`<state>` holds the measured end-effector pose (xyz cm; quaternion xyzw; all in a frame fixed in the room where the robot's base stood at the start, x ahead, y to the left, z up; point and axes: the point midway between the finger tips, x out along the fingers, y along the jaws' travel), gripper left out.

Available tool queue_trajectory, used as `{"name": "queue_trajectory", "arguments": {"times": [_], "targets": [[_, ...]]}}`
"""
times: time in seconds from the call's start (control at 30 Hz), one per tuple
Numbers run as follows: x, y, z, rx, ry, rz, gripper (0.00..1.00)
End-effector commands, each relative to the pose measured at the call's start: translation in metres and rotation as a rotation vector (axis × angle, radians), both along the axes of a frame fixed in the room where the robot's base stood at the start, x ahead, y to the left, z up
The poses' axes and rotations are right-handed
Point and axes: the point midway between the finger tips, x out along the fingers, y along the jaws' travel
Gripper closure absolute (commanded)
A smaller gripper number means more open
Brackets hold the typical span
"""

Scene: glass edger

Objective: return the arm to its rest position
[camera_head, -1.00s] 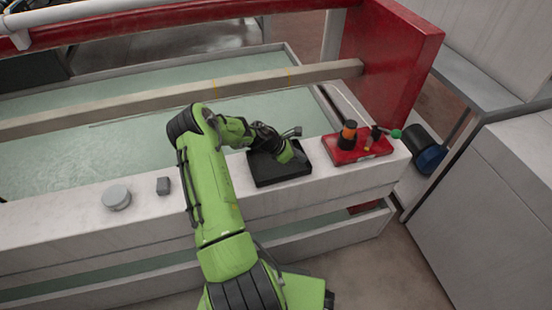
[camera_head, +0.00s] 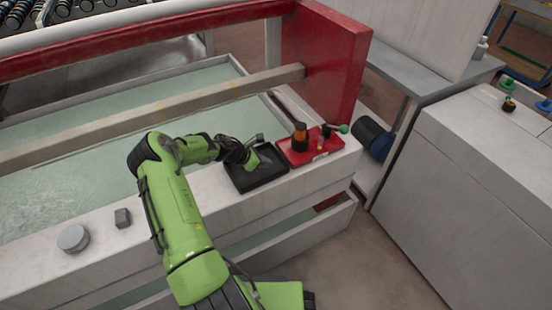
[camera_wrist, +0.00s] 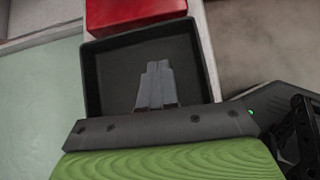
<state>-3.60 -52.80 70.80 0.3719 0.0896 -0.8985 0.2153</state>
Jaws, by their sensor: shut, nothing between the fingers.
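My green arm reaches from the bottom of the head view over the pale ledge of the machine, bent at the elbow. Its wrist end is above a black tray (camera_head: 262,179) on the ledge. In the wrist view my gripper (camera_wrist: 157,66) has its two grey fingers together with nothing between them. The fingers show over the floor of the black tray (camera_wrist: 92,85); whether they touch it I cannot tell. In the head view the fingers are hidden by my own arm.
A red block (camera_head: 311,148) with an orange-black knob and a green-tipped lever stands right of the tray. A grey round piece (camera_head: 73,238) and a small dark cube (camera_head: 122,217) sit on the ledge at left. A beam (camera_head: 150,117) crosses the water basin behind.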

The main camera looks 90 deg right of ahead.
Motion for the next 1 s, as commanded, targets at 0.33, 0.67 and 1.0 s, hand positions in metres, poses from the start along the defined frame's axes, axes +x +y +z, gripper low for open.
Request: {"name": "queue_trajectory", "arguments": {"times": [0.33,0.67,1.0], "targets": [[0.055,0.028,0.066,-0.001,-0.001,0.000,1.00],[0.062,0.032,0.072,-0.001,0.001,-0.002,1.00],[0.084,0.038,0.087,-0.028,-0.065,-0.022,1.00]]}}
